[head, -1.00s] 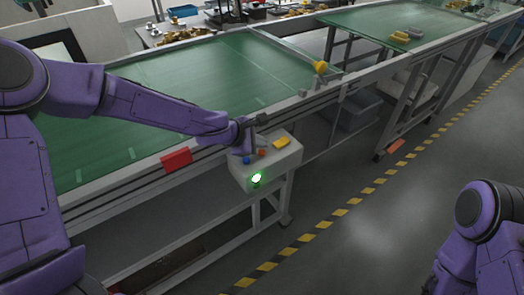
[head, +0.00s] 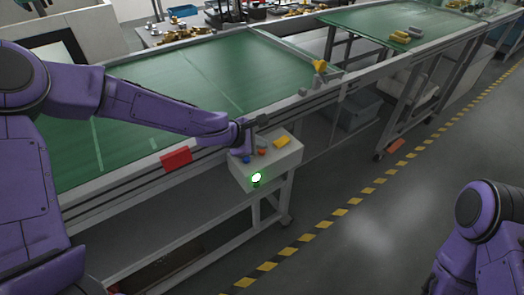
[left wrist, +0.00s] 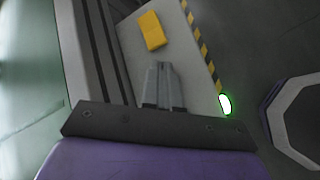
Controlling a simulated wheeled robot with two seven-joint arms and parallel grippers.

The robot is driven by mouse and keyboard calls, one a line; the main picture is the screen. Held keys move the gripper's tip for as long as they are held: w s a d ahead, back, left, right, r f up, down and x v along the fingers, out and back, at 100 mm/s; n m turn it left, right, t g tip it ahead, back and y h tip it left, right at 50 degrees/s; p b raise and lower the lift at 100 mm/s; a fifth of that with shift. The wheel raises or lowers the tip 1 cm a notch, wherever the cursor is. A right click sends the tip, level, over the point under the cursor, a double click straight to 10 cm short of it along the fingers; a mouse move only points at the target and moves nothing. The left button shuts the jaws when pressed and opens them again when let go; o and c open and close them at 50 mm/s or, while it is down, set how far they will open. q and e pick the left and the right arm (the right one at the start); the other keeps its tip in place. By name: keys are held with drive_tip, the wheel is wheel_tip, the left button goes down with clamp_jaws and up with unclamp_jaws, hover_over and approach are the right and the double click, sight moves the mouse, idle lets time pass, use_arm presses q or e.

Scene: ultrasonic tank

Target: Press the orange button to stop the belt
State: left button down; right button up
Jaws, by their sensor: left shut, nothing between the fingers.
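The control box (head: 270,172) stands at the belt's front edge. My left gripper (head: 251,151) is shut and empty, pointing down close over the box top beside the orange button. I cannot tell whether it touches. In the left wrist view the closed fingers (left wrist: 162,70) show over the box, and the orange button is not visible there. The green belt (head: 180,85) runs behind.
A red plate (head: 176,158) is on the belt frame left of the box. A yellow part (head: 319,66) is at the belt's far right end. A second belt (head: 375,28) carries parts. The floor right of the box is clear, with a striped line (head: 320,228).

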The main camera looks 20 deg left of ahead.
sight(260, 152)
use_arm(q)
drive_tip(key=shift+f+b, duration=0.3)
drive_tip(key=shift+f, duration=0.25)
idle(0.6)
drive_tip(key=shift+r+p, duration=0.9)
drive_tip(key=shift+p, duration=0.1)
wheel_tip(260, 152, up, 5)
drive_tip(key=p, duration=0.5)
drive_tip(key=shift+r+p, duration=0.1)
drive_tip(key=shift+p, duration=0.2)
drive_tip(key=shift+f, duration=0.2)
